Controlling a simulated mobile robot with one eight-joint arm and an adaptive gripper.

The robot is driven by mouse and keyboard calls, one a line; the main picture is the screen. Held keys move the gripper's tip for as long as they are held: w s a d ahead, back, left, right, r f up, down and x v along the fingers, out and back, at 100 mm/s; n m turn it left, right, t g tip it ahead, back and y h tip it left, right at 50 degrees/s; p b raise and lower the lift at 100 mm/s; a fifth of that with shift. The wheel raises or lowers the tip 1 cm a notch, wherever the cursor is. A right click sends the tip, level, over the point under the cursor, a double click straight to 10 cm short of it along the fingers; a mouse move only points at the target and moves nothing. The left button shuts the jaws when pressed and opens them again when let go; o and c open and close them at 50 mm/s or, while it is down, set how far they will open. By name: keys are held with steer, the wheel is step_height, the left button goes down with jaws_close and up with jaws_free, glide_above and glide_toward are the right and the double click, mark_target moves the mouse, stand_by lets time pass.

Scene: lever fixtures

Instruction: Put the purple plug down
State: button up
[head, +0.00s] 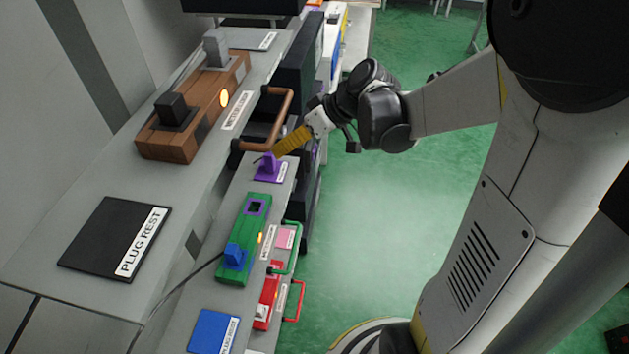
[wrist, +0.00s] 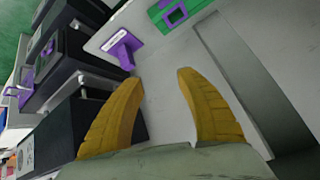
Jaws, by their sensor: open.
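The purple plug (head: 267,161) stands on a small purple pad with a white label on the grey ledge. In the wrist view the purple plug (wrist: 124,58) is ahead of the fingers and to the left, apart from them. My gripper (head: 279,151) has yellow fingers and is just above and beside the plug in the head view. In the wrist view my gripper (wrist: 152,80) is open, with nothing between its fingers. A green fixture (head: 256,225) has an empty purple-rimmed socket, which also shows in the wrist view (wrist: 177,15).
A blue plug (head: 234,256) sits in the green fixture. A wooden fixture (head: 190,115) with dark and grey plugs and a brown handle (head: 279,120) is on the higher ledge. A black plug rest (head: 100,235) is bare. Red and green handles stick out at the front.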

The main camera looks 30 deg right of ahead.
steer(key=s+r+m+h, duration=0.2)
steer(key=s+h, duration=0.1)
steer(key=s, duration=0.5)
steer(key=s+a+r+m+t+h, duration=0.1)
steer(key=s+r+m+h, duration=0.1)
steer(key=s, duration=0.7)
steer(key=shift+s+a+r+m+h, duration=0.2)
steer(key=shift+m+h, duration=0.4)
steer(key=shift+m, duration=0.2)
steer(key=shift+a, duration=0.1)
